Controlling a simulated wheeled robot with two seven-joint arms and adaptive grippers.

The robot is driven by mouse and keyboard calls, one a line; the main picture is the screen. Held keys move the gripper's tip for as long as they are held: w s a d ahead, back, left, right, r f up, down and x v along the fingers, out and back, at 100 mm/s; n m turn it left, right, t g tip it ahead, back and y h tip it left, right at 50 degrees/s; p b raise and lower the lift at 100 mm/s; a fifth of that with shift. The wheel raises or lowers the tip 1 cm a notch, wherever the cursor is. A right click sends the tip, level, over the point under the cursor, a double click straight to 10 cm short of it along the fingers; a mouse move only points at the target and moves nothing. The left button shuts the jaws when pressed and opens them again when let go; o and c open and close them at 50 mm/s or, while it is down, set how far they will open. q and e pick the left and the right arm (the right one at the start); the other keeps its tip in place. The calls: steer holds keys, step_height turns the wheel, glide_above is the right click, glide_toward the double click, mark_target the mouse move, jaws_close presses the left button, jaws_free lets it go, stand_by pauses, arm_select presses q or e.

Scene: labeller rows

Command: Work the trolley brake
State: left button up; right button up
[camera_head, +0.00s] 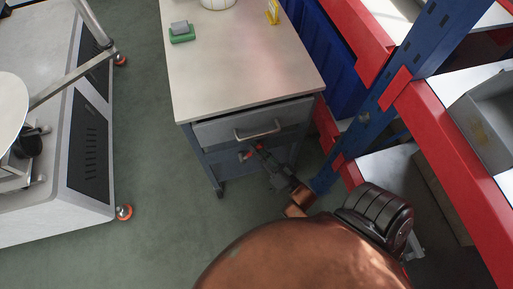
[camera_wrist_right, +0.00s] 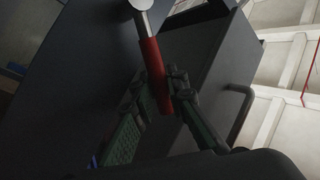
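The trolley (camera_head: 240,75) has a pale top and a grey drawer with a bar handle. Its brake lever (camera_head: 244,156) is low on the front below the drawer. In the right wrist view the brake lever (camera_wrist_right: 150,62) has a red grip and a silver round end. My right gripper (camera_head: 258,149) reaches the lever from the front. In the wrist view the right gripper (camera_wrist_right: 160,85) has a finger against each side of the red grip, shut on it. The fingers hide part of the grip. My left gripper is not in view.
A blue and red shelf rack (camera_head: 440,120) with a grey bin (camera_head: 485,125) stands close on the right. A blue container (camera_head: 325,55) is beside the trolley. A green block (camera_head: 181,36) lies on top. A pale machine (camera_head: 60,190) is at left, with clear floor between.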

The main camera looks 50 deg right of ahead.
steer(key=o, duration=0.4)
steer(key=shift+o, duration=0.2)
steer(key=shift+s, duration=0.1)
steer(key=v, duration=0.8)
steer(key=shift+c, duration=0.3)
